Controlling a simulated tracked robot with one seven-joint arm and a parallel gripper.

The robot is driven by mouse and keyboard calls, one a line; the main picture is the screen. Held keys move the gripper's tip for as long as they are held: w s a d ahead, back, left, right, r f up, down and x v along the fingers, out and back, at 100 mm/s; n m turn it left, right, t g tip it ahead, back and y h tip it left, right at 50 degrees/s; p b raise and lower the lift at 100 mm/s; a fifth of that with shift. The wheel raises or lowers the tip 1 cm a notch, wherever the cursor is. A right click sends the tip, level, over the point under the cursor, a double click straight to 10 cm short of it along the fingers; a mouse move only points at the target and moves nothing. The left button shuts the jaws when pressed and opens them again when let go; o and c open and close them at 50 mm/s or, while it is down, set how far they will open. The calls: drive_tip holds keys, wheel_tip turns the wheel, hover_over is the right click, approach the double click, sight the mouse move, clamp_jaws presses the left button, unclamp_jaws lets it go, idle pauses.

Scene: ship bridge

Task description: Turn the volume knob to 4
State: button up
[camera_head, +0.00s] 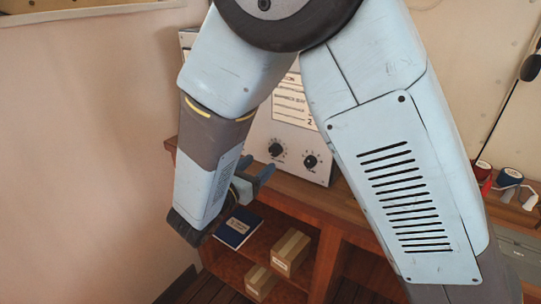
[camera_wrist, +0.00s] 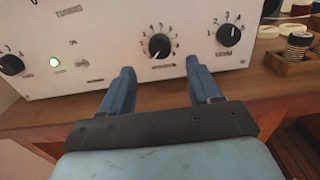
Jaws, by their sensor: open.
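A pale radio panel (camera_wrist: 105,40) stands on a wooden shelf and carries black knobs with numbered dials. In the wrist view a middle knob (camera_wrist: 159,46) lies ahead of the gap between my fingers; its white mark appears to point down-left. A right knob (camera_wrist: 228,35) has its mark toward the upper right, and a left knob (camera_wrist: 10,65) is at the picture's edge. In the head view my gripper (camera_head: 256,168) is beside the panel's visible knobs (camera_head: 276,150), (camera_head: 310,161).
A green light (camera_wrist: 54,61) and small switch sit between the left and middle knobs. The shelf edge (camera_wrist: 270,110) runs below my fingers. A wooden tray with spools (camera_wrist: 297,46) stands at right. Boxes (camera_head: 290,250) and a blue book (camera_head: 238,228) lie on lower shelves.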

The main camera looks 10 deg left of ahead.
sight(273, 153)
drive_tip(key=x, duration=0.6)
drive_tip(key=shift+w+d, duration=0.1)
drive_tip(key=shift+w, duration=0.15)
drive_tip(key=c, duration=1)
